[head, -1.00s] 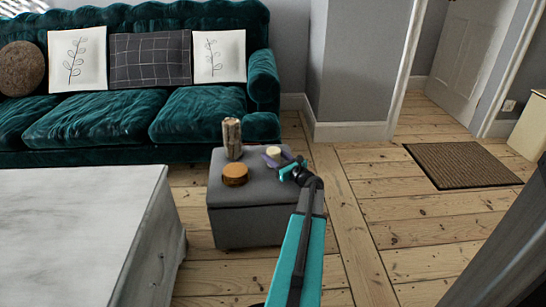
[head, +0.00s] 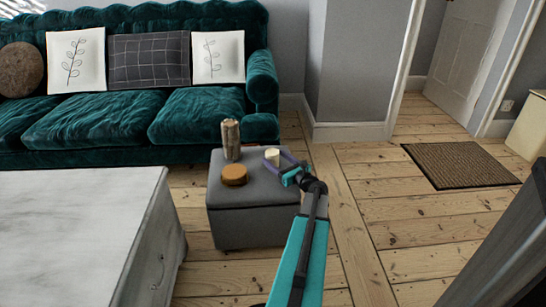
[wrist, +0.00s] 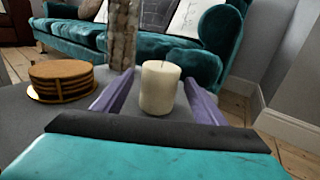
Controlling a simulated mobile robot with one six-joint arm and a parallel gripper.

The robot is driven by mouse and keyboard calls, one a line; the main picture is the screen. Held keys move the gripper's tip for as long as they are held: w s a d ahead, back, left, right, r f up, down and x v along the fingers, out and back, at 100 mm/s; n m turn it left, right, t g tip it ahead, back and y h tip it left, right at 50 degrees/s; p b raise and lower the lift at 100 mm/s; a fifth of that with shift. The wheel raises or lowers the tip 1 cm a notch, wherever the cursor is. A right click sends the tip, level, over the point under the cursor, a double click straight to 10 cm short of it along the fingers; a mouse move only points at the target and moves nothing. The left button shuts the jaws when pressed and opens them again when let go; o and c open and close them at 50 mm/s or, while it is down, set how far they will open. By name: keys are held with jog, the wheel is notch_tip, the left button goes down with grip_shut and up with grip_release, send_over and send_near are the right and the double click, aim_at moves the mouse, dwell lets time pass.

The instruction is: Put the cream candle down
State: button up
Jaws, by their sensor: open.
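The cream candle (head: 272,156) stands upright on the grey ottoman (head: 250,228), near its back right part. In the wrist view the candle (wrist: 160,88) sits between the two purple fingers of my gripper (wrist: 160,98), with a gap showing on each side. My gripper (head: 284,164) is open around the candle, low over the ottoman top. The candle's base seems to rest on the grey surface.
A round stack of brown coasters (head: 234,175) and a tall bark-like cylinder (head: 231,139) stand left of the candle on the ottoman. A white table (head: 75,225) is at left. A green sofa (head: 110,115) stands behind. Open floorboards lie to the right.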

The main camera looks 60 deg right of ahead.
jog(key=p+v, duration=0.2)
jog(key=v, duration=0.7)
jog(key=shift+s, duration=0.15)
jog(key=shift+r+p, duration=0.15)
jog(key=shift+p, duration=0.15)
